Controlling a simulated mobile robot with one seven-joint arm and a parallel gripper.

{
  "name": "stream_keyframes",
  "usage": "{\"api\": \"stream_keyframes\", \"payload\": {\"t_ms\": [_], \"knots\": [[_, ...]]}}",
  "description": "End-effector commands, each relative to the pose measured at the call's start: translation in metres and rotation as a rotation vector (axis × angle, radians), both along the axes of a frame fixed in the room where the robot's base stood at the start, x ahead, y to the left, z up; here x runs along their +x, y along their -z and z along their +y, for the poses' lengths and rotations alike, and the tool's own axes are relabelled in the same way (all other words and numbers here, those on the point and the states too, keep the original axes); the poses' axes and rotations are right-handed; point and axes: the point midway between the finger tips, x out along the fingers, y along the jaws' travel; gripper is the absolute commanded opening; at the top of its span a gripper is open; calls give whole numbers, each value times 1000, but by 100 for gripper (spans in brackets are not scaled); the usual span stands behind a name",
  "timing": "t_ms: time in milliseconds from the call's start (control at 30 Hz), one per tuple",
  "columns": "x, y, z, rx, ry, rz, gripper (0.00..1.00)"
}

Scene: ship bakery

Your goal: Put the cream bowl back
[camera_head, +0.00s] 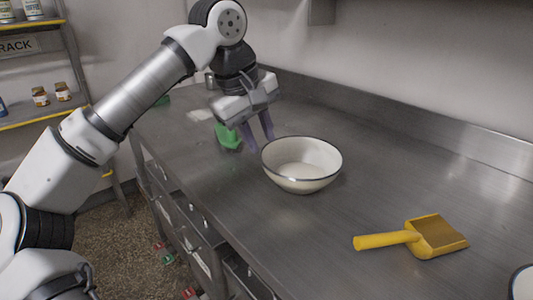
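The cream bowl (301,174), with a dark rim, stands upright on the steel counter (375,195), near its front edge. It looks empty. My gripper (261,145) points down at the bowl's left, far side, with its fingertips close to the rim. Its two purple-grey fingers show a gap between them, so it looks open, with nothing seen between them. Whether a fingertip touches the bowl I cannot tell.
A yellow scoop or brush (435,236) lies on the counter to the right. Part of another dark-rimmed vessel (522,284) shows at the lower right corner. A green object (228,137) stands just left of my gripper. A wall runs behind the counter; a shelf rack (42,120) stands at left.

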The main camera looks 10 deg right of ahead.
Motion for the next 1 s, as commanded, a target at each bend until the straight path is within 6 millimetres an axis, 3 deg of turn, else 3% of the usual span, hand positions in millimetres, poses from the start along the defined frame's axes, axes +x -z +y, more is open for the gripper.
{"api": "stream_keyframes", "payload": {"t_ms": [167, 433, 567, 667, 800, 900, 1000], "knots": [[-3, -16, 5, 0, 0, 1, 26], [-4, -18, 5, -3, 2, 0, 26], [-11, -23, -10, -97, 15, 2, 26], [-31, -40, -39, -303, 40, 20, 26], [-84, -90, -68, -723, 78, 123, 26], [-128, -134, -63, -1016, 108, 254, 26], [-170, -173, -36, -1282, 147, 422, 26]]}}
